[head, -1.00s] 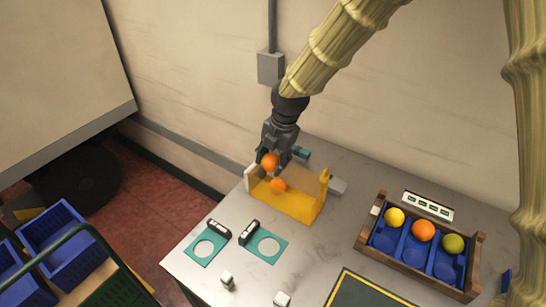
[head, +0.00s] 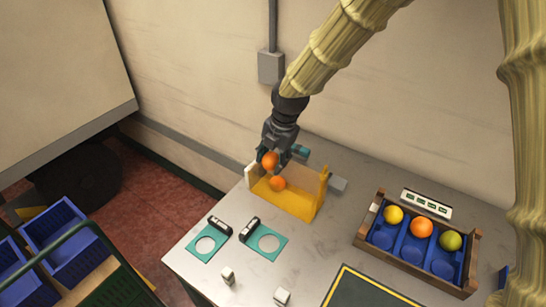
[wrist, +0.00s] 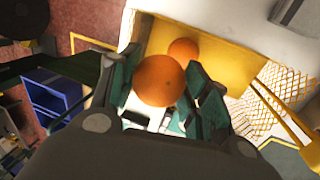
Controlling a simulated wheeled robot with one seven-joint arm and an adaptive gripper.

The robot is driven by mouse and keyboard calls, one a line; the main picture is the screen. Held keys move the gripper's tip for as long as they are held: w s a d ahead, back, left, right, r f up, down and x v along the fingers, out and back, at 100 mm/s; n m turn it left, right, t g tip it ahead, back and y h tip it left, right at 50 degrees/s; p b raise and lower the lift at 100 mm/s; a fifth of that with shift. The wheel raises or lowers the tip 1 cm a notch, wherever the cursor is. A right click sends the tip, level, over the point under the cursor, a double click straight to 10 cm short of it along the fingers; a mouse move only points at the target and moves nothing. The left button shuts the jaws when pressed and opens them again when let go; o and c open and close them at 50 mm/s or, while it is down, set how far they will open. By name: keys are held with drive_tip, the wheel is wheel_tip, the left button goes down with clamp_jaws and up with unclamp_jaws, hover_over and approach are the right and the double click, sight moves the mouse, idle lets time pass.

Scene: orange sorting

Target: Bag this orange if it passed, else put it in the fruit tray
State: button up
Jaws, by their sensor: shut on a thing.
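My gripper (head: 274,155) is shut on an orange (head: 269,160) and holds it above the left part of a yellow open-topped holder (head: 297,203) with mesh netting. In the wrist view the held orange (wrist: 160,80) sits between the teal fingers. A second orange (head: 278,184) lies in the yellow holder, just below and beyond the held one; it also shows in the wrist view (wrist: 183,49). The wooden fruit tray (head: 410,272) with blue compartments stands at the right. It holds a yellow fruit (head: 394,214), an orange one (head: 422,227) and a green one (head: 451,240).
Two teal pads with white circles (head: 204,247) (head: 266,244) lie front left of the holder, each with a small black device. Two small white blocks (head: 228,275) (head: 282,297) stand near the front. A label strip (head: 426,204) is behind the tray. Bare table lies between holder and tray.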

drive_tip(key=shift+w+p, duration=0.3)
drive_tip(key=shift+w, duration=0.1)
idle(0.4)
drive_tip(key=shift+s+d+b+x, duration=0.15)
drive_tip(key=shift+b+x, duration=0.15)
drive_tip(key=shift+x, duration=0.55)
drive_tip(key=shift+s+d+b+x, duration=0.15)
drive_tip(key=shift+b+x, duration=0.1)
drive_tip(key=shift+x, duration=0.55)
drive_tip(key=shift+d+b+x, duration=0.15)
drive_tip(key=shift+b+x, duration=0.15)
drive_tip(key=shift+x, duration=0.55)
idle(0.4)
drive_tip(key=o, duration=1.1)
drive_tip(key=shift+r, duration=0.1)
drive_tip(key=shift+w+a+p+v, duration=0.15)
drive_tip(key=shift+a+p+v, duration=0.1)
drive_tip(key=shift+p+v, duration=0.9)
drive_tip(key=shift+w+a+p+v, duration=0.2)
drive_tip(key=shift+p+v, duration=0.7)
drive_tip(key=shift+v, duration=0.45)
drive_tip(key=shift+w+a+p+v, duration=0.1)
drive_tip(key=shift+a+p+v, duration=0.15)
drive_tip(key=shift+p+v, duration=0.9)
drive_tip(key=shift+d+r, duration=0.1)
drive_tip(key=shift+r, duration=0.15)
